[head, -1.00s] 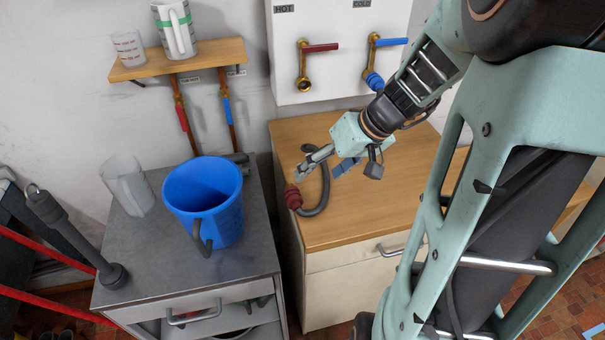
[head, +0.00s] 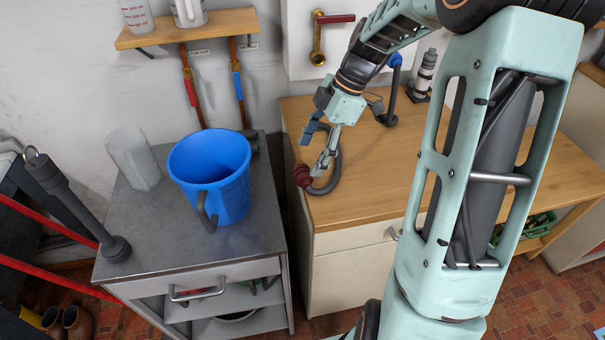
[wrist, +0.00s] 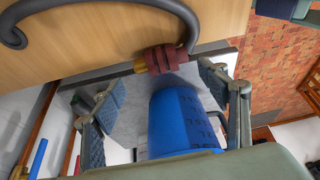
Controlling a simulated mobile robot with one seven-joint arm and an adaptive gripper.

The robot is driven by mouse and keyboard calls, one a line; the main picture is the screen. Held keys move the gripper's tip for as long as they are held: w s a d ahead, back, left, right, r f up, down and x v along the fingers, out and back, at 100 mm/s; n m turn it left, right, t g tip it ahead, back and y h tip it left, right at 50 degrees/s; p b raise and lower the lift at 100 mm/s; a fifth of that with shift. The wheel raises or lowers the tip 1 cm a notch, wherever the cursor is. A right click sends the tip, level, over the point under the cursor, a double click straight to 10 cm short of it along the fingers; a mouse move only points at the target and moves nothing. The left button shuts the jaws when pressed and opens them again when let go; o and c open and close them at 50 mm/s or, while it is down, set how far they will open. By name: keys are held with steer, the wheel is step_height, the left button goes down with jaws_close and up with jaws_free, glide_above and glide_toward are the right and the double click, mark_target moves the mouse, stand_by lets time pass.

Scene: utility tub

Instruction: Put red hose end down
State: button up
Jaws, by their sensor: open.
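The red hose end (head: 303,175) lies at the left edge of the wooden counter (head: 360,190), its grey hose (head: 330,186) curling to the right on the top. In the wrist view the red ribbed collar (wrist: 165,58) sits at the counter edge, with a brass piece beside it. My gripper (head: 313,150) is just above and beside it, fingers spread. In the wrist view the open fingers (wrist: 160,82) stand on either side of the collar, with nothing held between them. I cannot tell whether a finger touches the hose.
A blue jug (head: 222,190) and a clear jug (head: 133,160) stand on the grey cart (head: 150,235) to the left, across a narrow gap. A shelf (head: 190,28) and pipes are above it. A blue hose end (head: 394,61) is at the wall. The counter's front middle is clear.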

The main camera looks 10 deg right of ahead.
mark_target(302, 167)
steer(key=x, duration=0.5)
steer(key=shift+w+a+f, duration=0.2)
steer(key=shift+w+f, duration=0.1)
steer(key=shift+w, duration=0.05)
steer(key=shift+c, duration=0.2)
steer(key=c, duration=1.3)
steer(key=shift+r, duration=0.1)
steer(key=shift+c, duration=0.2)
